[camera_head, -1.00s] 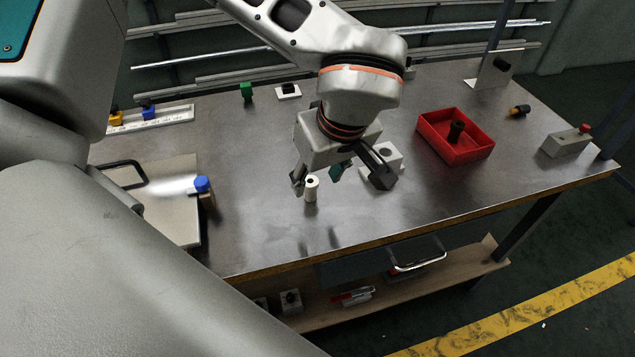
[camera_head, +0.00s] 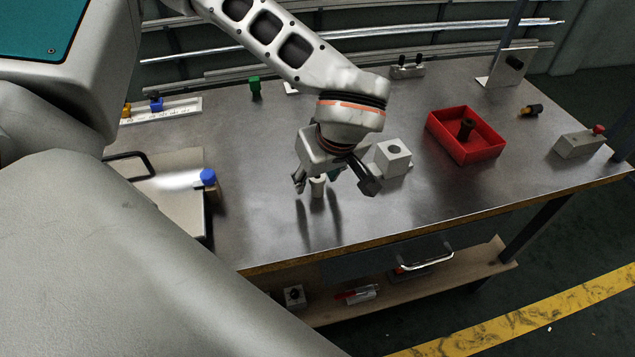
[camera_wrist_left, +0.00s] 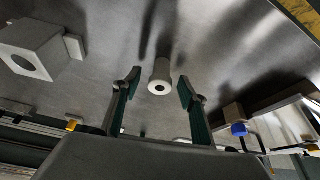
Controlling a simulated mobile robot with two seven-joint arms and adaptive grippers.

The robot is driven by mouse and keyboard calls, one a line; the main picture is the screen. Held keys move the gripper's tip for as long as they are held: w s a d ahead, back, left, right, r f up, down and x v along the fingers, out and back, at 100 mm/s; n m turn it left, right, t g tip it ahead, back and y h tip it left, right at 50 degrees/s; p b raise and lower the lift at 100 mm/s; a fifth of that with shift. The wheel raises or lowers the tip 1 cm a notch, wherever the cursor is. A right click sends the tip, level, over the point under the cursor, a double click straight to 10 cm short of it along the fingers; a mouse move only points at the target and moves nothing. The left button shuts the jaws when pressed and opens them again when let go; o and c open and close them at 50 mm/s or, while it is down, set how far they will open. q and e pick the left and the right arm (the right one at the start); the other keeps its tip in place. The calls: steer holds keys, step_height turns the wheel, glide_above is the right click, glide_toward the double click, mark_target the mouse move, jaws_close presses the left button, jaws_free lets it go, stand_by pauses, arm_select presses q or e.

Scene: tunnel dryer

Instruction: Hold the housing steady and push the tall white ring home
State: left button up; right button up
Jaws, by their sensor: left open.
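The tall white ring (camera_head: 317,188) stands upright on the bench, a small cylinder with a hole in its end. It also shows in the left wrist view (camera_wrist_left: 160,77), between the fingers and clear of both. My left gripper (camera_head: 334,181) is open, its two fingers spread to either side of the ring; in the left wrist view (camera_wrist_left: 156,90) there is a gap on each side. The housing, a pale block with a round hole (camera_head: 393,158), sits to the right of the gripper. It also shows at the upper left in the left wrist view (camera_wrist_left: 38,48). My right gripper is out of view.
A red tray (camera_head: 483,152) with a dark part in it stands to the right. A grey box with a red button (camera_head: 580,143) is near the right edge. A plate with a black handle and a blue-capped post (camera_head: 208,178) lie left. Bench around the ring is clear.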

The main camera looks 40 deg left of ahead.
arm_select(q)
steer(key=c, duration=1.2)
steer(key=shift+r+p, duration=1.4)
steer(key=shift+r, duration=8.65)
